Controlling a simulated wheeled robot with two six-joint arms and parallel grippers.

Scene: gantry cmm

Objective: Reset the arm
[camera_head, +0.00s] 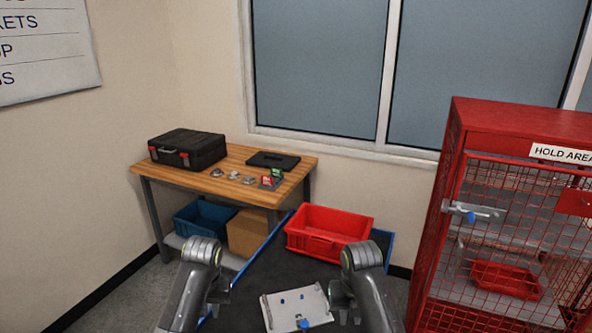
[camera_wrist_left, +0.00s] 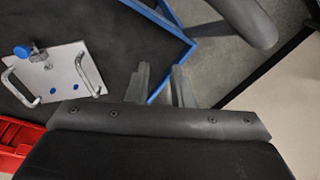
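My left arm comes in at the lower left of the head view, with its gripper (camera_head: 218,292) low over the dark cart top near its left edge. In the left wrist view the left gripper's two fingers (camera_wrist_left: 161,84) stand apart with nothing between them. My right arm comes in at the lower middle, with its gripper (camera_head: 343,300) beside the right side of a white plate. Its fingers are small and partly hidden by the arm, so their opening does not show clearly.
The white plate (camera_head: 285,308) with handles and blue knobs lies on the dark cart top (camera_head: 262,276); it also shows in the left wrist view (camera_wrist_left: 66,75). A red bin (camera_head: 326,240) stands behind it. A wooden bench (camera_head: 215,184) is at back left, a red cage (camera_head: 452,170) at right.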

